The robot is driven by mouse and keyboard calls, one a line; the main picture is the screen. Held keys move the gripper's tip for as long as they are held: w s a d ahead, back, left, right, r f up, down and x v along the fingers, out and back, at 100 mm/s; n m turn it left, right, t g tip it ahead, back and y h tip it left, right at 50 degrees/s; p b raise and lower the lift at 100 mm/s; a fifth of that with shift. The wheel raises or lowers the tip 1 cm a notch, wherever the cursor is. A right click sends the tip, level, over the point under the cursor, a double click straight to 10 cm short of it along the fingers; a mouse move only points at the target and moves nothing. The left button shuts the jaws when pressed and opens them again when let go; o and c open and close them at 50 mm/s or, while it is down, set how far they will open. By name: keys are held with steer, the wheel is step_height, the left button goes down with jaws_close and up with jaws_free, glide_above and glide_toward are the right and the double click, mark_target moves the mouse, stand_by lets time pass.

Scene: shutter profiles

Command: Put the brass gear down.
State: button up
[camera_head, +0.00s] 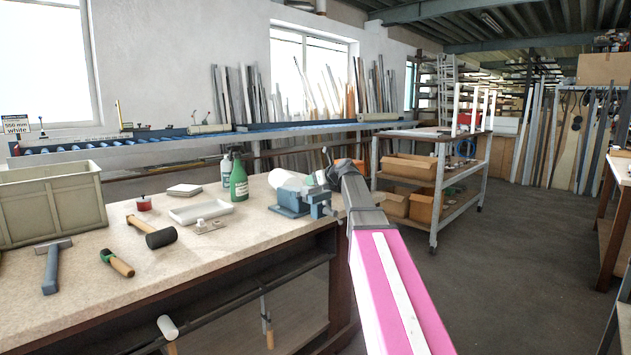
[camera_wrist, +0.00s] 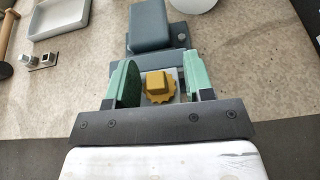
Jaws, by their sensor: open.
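The brass gear (camera_wrist: 160,88) is a yellow toothed disc with a square raised block on top. In the wrist view it lies between the two green fingers of my gripper (camera_wrist: 160,78), over a pale grey square surface. The fingers are open, with a small gap at the right; at the left I cannot tell if the pad touches the gear. A blue-grey vise (camera_wrist: 155,25) is just beyond the gear. The vise (camera_head: 292,202) is at the right end of the workbench (camera_head: 150,270) in the head view, where the gear and fingertips are hidden behind my arm.
A white tray (camera_head: 200,211), a green bottle (camera_head: 239,182) and a white cylinder (camera_head: 285,179) stand near the vise. A mallet (camera_head: 155,234), a hammer (camera_head: 51,265) and a grey crate (camera_head: 50,205) are further left. A shelf cart (camera_head: 435,180) stands behind at right.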

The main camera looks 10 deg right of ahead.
steer(key=shift+s+a+f+n+g, duration=0.15)
steer(key=shift+s+f, duration=0.1)
steer(key=shift+f, duration=0.25)
steer(key=shift+s+a+f+n+g, duration=0.1)
steer(key=shift+s+f+n+g, duration=0.1)
steer(key=shift+f, duration=0.25)
steer(key=shift+r, duration=0.45)
steer(key=v, duration=1.2)
steer(key=shift+w+r, duration=0.2)
steer(key=shift+r, duration=0.15)
